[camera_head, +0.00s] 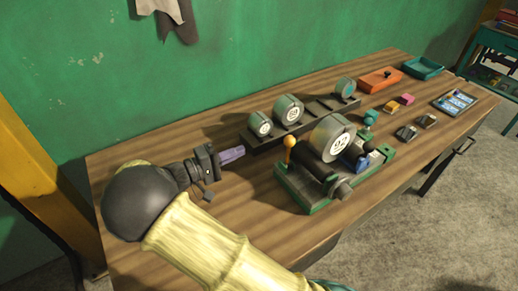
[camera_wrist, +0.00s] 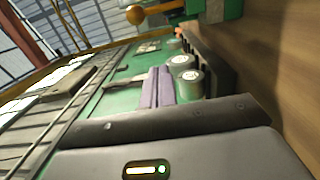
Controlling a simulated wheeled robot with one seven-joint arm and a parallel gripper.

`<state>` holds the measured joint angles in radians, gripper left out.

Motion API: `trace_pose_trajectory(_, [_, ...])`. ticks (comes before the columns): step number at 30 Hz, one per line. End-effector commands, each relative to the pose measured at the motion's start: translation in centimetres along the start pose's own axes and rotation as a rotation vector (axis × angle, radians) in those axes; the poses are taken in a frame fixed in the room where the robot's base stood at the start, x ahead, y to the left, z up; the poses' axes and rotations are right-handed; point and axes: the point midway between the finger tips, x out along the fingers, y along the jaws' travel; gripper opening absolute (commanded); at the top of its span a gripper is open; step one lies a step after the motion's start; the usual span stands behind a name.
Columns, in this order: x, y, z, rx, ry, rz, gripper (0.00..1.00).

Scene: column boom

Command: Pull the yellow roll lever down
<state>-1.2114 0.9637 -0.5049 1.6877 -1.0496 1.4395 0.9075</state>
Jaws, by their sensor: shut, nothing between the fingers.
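The yellow roll lever (camera_head: 290,142) is a short upright yellow stem with a round knob, at the left end of a green-based machine (camera_head: 317,207). In the wrist view the knob of the yellow lever (camera_wrist: 135,15) shows at the top, left of a green block. My gripper (camera_head: 240,152) is left of the lever, apart from it, with its purple fingers pointing toward the machine and rack. The fingers also show in the wrist view (camera_wrist: 158,74), closed together and empty. The lever's lower end is partly hidden by the machine's parts.
A large grey roll (camera_head: 333,138) and a black handle (camera_head: 314,163) sit on the machine beside the lever. A dark rack (camera_head: 322,111) with several grey rolls stands behind. An orange box (camera_head: 380,79) and a teal tray (camera_head: 423,68) are farther right. The left tabletop is mostly clear.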

Motion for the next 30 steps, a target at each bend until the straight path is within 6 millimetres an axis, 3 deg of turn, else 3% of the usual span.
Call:
trace_pose_trajectory(8, [3.9, 0.2, 0.1, -0.001, -0.004, 0.0, 0.0])
trace_pose_trajectory(18, [10.3, 0.1, 0.2, -0.003, -0.011, 0.0, 0.0])
trace_pose_trajectory(24, [10.7, 0.2, 2.9, -0.004, -0.009, 0.0, 0.0])
trace_pose_trajectory(30, [10.7, 0.1, 4.0, -0.001, -0.003, -0.001, 0.0])
